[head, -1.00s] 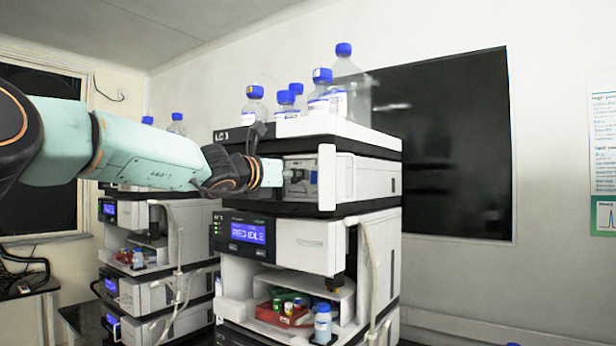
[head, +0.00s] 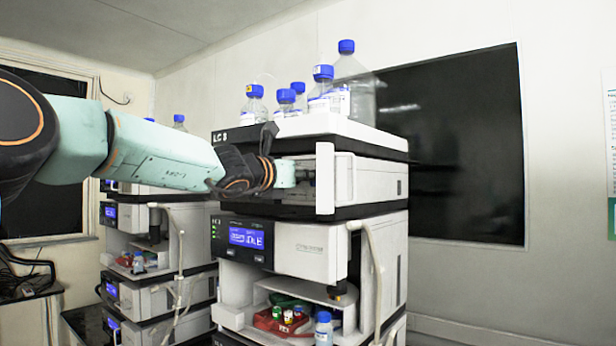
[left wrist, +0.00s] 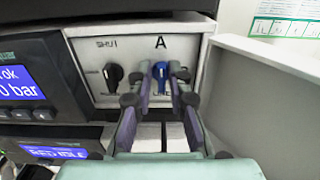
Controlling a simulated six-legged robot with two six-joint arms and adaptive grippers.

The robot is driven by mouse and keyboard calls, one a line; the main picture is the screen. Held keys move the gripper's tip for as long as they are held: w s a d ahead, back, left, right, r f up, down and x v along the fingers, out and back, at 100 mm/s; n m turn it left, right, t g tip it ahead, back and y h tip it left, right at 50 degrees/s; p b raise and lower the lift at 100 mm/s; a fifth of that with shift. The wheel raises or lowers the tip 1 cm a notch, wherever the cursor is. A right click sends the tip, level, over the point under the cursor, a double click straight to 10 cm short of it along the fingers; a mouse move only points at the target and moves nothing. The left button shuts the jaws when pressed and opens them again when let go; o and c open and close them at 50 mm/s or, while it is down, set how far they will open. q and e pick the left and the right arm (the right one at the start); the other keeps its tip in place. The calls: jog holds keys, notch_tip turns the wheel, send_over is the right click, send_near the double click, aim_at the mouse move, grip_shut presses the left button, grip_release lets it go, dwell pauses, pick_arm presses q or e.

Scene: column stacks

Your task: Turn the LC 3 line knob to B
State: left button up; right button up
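The LC 3 stack (head: 300,250) stands in the middle of the head view, with its name on the top tray. In the left wrist view, a blue line knob (left wrist: 161,76) sits on a white panel, with an "A" above it and a partly hidden label below. The knob's pointer looks roughly upright. My left gripper (left wrist: 161,70) is open, with one finger on each side of the blue knob. I cannot tell whether the fingers touch it. In the head view, the left gripper reaches into the upper module and its fingers are mostly hidden. My right gripper is not in view.
A black knob (left wrist: 113,74) marked "SHU..." sits left of the blue one. An open white door (left wrist: 265,95) stands close on the right. A dark display unit (left wrist: 35,75) is at the left. Bottles with blue caps (head: 322,85) stand on top of the stack.

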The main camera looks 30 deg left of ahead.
pick_arm(q)
jog(key=shift+w, duration=0.15)
jog(key=shift+s+d, duration=0.1)
jog(key=shift+s, duration=0.15)
jog(key=shift+c, duration=0.5)
jog(key=shift+s, duration=0.15)
grip_shut()
